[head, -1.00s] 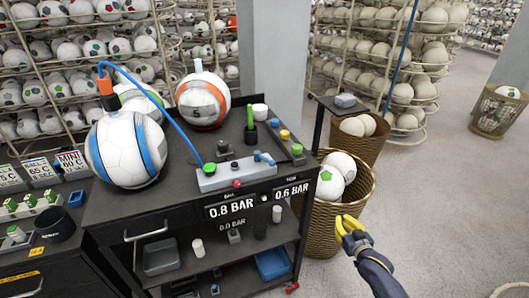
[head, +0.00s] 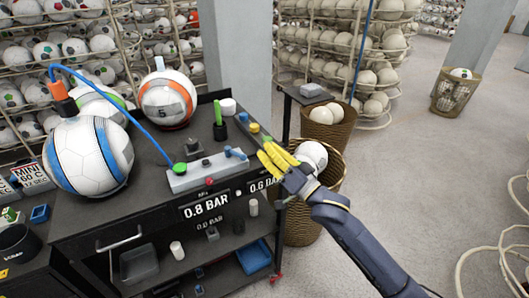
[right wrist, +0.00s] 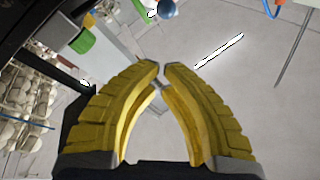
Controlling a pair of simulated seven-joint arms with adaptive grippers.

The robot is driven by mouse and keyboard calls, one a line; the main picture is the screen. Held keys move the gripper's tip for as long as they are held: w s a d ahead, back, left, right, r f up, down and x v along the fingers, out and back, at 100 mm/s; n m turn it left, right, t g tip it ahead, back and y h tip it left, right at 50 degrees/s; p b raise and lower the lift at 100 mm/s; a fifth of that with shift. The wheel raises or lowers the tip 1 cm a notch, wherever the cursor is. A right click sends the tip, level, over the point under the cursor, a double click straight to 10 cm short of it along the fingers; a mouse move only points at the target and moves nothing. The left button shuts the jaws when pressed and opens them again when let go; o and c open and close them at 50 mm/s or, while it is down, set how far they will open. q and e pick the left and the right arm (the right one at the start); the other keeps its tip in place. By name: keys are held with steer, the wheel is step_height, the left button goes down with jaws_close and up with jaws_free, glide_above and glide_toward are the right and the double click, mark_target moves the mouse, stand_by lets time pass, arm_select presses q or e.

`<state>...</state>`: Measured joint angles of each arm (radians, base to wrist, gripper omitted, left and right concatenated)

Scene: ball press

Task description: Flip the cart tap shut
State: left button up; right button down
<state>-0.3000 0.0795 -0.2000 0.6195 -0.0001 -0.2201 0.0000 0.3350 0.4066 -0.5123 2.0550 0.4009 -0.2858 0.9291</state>
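The tap's blue lever (head: 235,153) sits on the right end of the grey valve block (head: 205,172) on top of the black cart (head: 110,215) in the head view. My right gripper (head: 266,156), with yellow fingers, is just right of the blue lever, over the cart's right edge. I see a gap between the fingertips and the lever. In the right wrist view the fingertips (right wrist: 161,68) nearly meet and nothing shows held between them. My left gripper is not in view.
On the cart stand a blue-striped ball (head: 88,157), an orange-striped ball (head: 167,98) and a green upright post (head: 218,115). A blue hose (head: 130,112) arcs to the block's green knob (head: 180,168). A wicker basket (head: 303,228) stands right of the cart.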

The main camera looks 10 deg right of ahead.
mark_target(235, 153)
steer(key=shift+w+a+f, duration=0.2)
steer(key=shift+w+a, duration=0.5)
steer(key=shift+a, duration=0.3)
steer(key=shift+w+a+f, duration=0.25)
steer(key=shift+w+a, duration=0.45)
steer(key=shift+a, duration=0.35)
steer(key=shift+w+a+f, duration=0.2)
steer(key=shift+w+a, duration=0.5)
steer(key=shift+a, duration=0.3)
